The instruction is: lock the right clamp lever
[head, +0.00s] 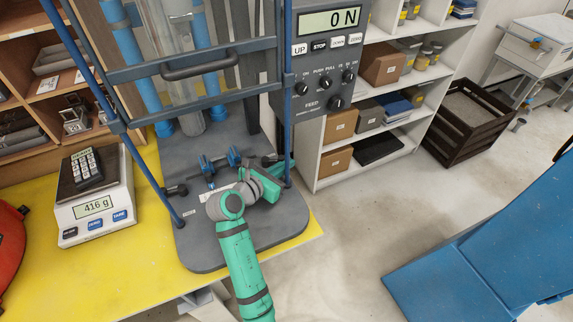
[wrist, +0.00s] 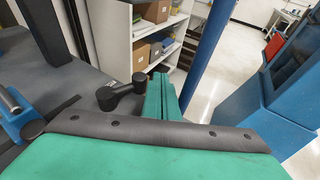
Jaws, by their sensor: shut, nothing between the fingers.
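The right clamp lever (wrist: 121,91) is a short black lever with a round knob, lying on the grey machine base in the wrist view. In the head view its dark end (head: 272,159) shows just behind my gripper, by the right blue upright; the rest is hidden. My green gripper (wrist: 160,97) is shut and empty, close to the right of the lever in the wrist view. I cannot tell whether they touch. In the head view my gripper (head: 272,176) is over the right side of the base. The left black lever (head: 176,190) lies by the left blue upright.
A blue guard frame (head: 196,71) with a black handle stands over the base (head: 215,250). A small blue vise (head: 219,162) sits mid-base. A scale (head: 95,197) is on the yellow table to the left. The control box (head: 325,60) is above right.

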